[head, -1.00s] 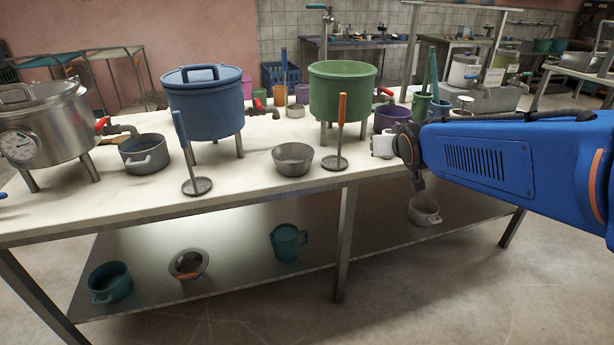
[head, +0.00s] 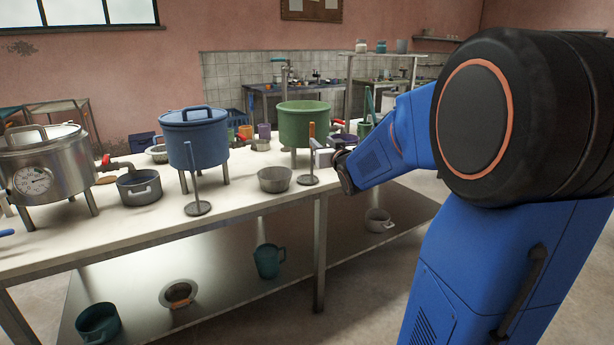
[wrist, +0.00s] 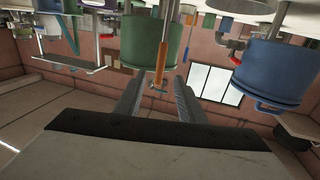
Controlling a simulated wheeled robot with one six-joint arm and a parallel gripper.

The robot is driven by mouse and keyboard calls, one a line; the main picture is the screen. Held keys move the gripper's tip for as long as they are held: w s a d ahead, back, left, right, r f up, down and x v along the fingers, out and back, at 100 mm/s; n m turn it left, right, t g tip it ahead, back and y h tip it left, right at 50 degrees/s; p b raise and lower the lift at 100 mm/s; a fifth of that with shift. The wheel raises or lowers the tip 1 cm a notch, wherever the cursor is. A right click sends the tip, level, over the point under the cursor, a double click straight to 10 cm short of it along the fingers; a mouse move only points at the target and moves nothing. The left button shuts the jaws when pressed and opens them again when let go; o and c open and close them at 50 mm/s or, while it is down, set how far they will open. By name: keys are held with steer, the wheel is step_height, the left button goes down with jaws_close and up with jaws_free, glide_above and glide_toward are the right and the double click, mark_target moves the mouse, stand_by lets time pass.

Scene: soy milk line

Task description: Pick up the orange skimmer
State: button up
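The orange skimmer (head: 312,131) stands upright on the white table, its orange handle up and its dark disc on the tabletop, between a grey bowl and my gripper. My gripper (head: 322,158) reaches in from the right close to its shaft in the head view; the fingers are small there. In the upside-down wrist view, the orange handle (wrist: 161,62) shows in the gap between the two fingertips of my gripper (wrist: 159,82). The fingers are apart with visible room on both sides of the handle. I cannot tell whether the handle is between them or just beyond.
A green pot (head: 304,124) stands behind the skimmer. A grey bowl (head: 274,180) is to its left. A blue-handled skimmer (head: 197,207), a blue lidded pot (head: 194,140) and a steel cooker (head: 45,172) stand farther left. The lower shelf (head: 220,275) holds several vessels.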

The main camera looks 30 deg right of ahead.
steer(key=w+d, duration=0.2)
steer(key=w, duration=1.2)
steer(key=shift+d, duration=0.35)
steer(key=shift+r, duration=0.1)
jaws_close()
